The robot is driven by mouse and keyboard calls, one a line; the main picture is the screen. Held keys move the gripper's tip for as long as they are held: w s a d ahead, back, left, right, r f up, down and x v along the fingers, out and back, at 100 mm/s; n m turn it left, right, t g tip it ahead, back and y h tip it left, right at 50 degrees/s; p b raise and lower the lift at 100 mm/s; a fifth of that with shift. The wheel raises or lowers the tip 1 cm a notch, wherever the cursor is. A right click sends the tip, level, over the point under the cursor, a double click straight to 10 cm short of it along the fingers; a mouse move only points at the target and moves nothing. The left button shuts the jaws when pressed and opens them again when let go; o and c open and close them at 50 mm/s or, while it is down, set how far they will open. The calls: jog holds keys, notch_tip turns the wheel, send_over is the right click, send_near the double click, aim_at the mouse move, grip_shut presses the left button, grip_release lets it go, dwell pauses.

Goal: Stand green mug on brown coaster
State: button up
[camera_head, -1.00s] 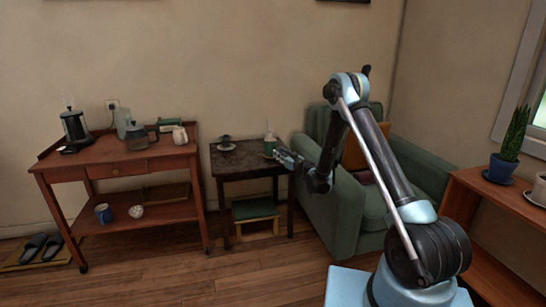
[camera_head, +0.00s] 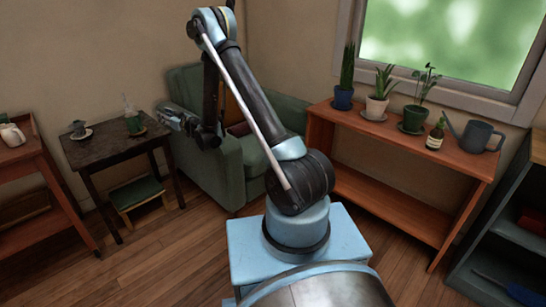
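The green mug (camera_head: 133,123) stands upright on the small dark table (camera_head: 107,152), with a pale wisp above it. A thin flat disc shows at its base, which may be the brown coaster (camera_head: 138,132); it is too small to be sure. My gripper (camera_head: 163,114) is just right of the mug, at about the table's right edge, with a gap between them. It looks empty, but its fingers are too small and dark to show whether they are open or shut.
A dark cup on a pale saucer (camera_head: 81,135) stands left on the same table. A green stool (camera_head: 136,192) is underneath. A green armchair (camera_head: 235,165) is behind my arm. A wooden shelf (camera_head: 400,135) with several plants and a watering can (camera_head: 478,136) stands right.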

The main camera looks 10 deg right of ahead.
jog(key=w+d+r+m+t+h, duration=0.1)
jog(key=d+r+m+t+h, duration=0.2)
jog(key=d+r, duration=0.6)
jog(key=w+d+r+m+t+h, duration=0.1)
jog(key=d+r+m+h, duration=0.2)
jog(key=d+r+h, duration=0.55)
jog(key=s+d+r+m+g+h, duration=0.15)
jog(key=s+d, duration=0.35)
jog(key=d, duration=0.5)
jog(key=s+d+r+m+g+h, duration=0.1)
jog(key=s+d+m, duration=0.1)
jog(key=s+d, duration=0.6)
jog(key=s+d+f+g+h, duration=0.1)
jog(key=s+d+f+g, duration=0.2)
jog(key=s+d, duration=0.5)
jog(key=s+d+f+g, duration=0.3)
jog(key=s+d+g, duration=0.1)
jog(key=s, duration=0.8)
jog(key=s+a+f+g, duration=0.1)
jog(key=s+f, duration=0.2)
jog(key=s, duration=0.5)
jog(key=s+a+f+g+y, duration=0.1)
jog(key=s+f+g, duration=0.1)
jog(key=s, duration=0.6)
jog(key=s+a+f+n+g+y, duration=0.1)
jog(key=s+f, duration=0.3)
jog(key=s, duration=0.4)
jog(key=shift+f+g, duration=0.3)
jog(key=shift+g, duration=0.35)
